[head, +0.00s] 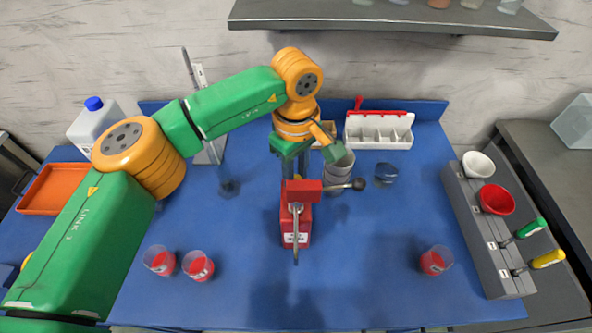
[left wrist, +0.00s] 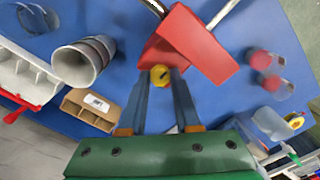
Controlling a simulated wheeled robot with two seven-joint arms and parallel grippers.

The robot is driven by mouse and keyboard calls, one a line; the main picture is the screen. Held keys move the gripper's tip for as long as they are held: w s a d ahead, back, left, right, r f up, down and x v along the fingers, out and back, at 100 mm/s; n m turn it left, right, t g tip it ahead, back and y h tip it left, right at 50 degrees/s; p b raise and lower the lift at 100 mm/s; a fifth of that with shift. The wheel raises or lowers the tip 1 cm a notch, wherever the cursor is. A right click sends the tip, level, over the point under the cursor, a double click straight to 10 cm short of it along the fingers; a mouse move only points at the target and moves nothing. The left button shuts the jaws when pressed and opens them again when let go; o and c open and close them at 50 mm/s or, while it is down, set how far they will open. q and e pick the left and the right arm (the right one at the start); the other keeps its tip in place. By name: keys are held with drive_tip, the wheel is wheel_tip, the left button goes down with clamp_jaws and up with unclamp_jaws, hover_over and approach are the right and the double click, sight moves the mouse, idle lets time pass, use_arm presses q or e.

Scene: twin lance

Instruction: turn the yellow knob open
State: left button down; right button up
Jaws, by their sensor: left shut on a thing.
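A red fixture (head: 295,228) stands at the middle of the blue table, with a red block (head: 308,191) on top. A metal rod points forward from it, and another with a dark ball end (head: 358,184) points right. In the left wrist view the small round yellow knob (left wrist: 160,75) sits on the fixture's red body, below the red block (left wrist: 197,43). My left gripper (left wrist: 164,76) reaches the fixture from behind, its two fingers shut on the knob. In the head view the gripper (head: 291,170) hides the knob. My right gripper is not in view.
Stacked grey cups (head: 342,172) stand close behind and right of the fixture. A white compartment tray (head: 379,130) is at the back. Red-filled cups (head: 198,266) stand front left, another (head: 436,261) front right. A grey rack (head: 485,235) lines the right edge. The front middle is clear.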

use_arm(q)
drive_tip(key=shift+n, duration=0.3)
drive_tip(key=n+b, duration=0.2)
drive_tip(key=shift+f+n, duration=0.15)
drive_tip(key=shift+n, duration=0.25)
drive_tip(key=n+b, duration=0.1)
drive_tip(key=n, duration=0.3)
drive_tip(key=shift+n, duration=0.3)
drive_tip(key=n+b, duration=0.1)
drive_tip(key=n, duration=0.4)
drive_tip(key=shift+b, duration=0.3)
drive_tip(key=shift+n+b, duration=0.4)
drive_tip(key=shift+n, duration=2)
drive_tip(key=c, duration=0.6)
unclamp_jaws()
